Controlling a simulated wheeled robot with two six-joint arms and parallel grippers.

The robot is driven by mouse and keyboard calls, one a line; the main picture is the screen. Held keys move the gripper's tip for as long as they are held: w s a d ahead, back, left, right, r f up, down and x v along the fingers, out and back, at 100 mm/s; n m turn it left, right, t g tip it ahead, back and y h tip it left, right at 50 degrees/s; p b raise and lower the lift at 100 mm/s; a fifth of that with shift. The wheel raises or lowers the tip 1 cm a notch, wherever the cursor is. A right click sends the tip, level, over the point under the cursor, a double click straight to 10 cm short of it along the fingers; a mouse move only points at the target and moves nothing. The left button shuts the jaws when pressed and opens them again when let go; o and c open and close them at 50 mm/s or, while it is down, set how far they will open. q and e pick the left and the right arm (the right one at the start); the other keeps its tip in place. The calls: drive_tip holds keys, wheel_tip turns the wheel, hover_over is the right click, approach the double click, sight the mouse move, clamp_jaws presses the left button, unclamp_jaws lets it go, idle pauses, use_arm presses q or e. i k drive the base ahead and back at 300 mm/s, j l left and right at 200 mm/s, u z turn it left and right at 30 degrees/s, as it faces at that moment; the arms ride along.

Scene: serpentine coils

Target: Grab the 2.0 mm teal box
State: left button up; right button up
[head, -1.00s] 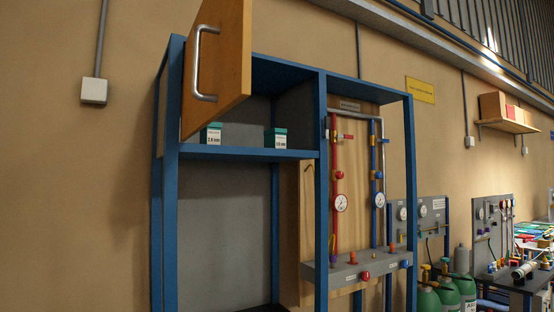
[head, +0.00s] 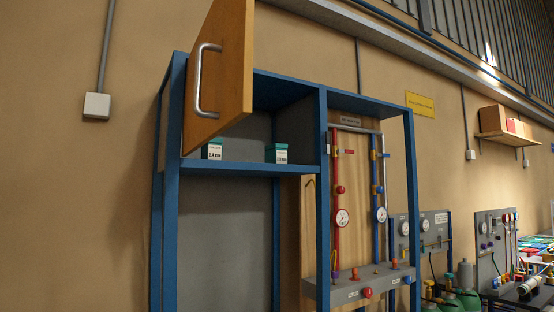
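Two small teal-and-white boxes stand apart on the blue shelf (head: 240,168) of the cabinet. The left box (head: 212,151) is close by the open wooden door, and its label seems to read 2.4 mm. The right box (head: 277,154) stands nearer the middle post, and its label may read 2.0 mm. The print is too small to be sure of either. Neither of my grippers is in view.
The wooden cabinet door (head: 228,75) with a metal handle (head: 200,80) stands open at the upper left. A blue post (head: 322,200) separates the shelf from a panel with red and blue pipes and gauges. Green gas cylinders (head: 466,300) stand at lower right.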

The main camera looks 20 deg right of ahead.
sight(276, 152)
drive_tip(key=i+l, duration=0.15)
drive_tip(key=l, duration=0.2)
drive_tip(key=i+l+u, duration=0.1)
drive_tip(key=l, duration=0.3)
drive_tip(key=i+l, duration=0.2)
drive_tip(key=l, duration=0.15)
drive_tip(key=i+l+u, duration=0.1)
drive_tip(key=l, duration=0.3)
drive_tip(key=i+l, duration=0.2)
drive_tip(key=l, duration=0.2)
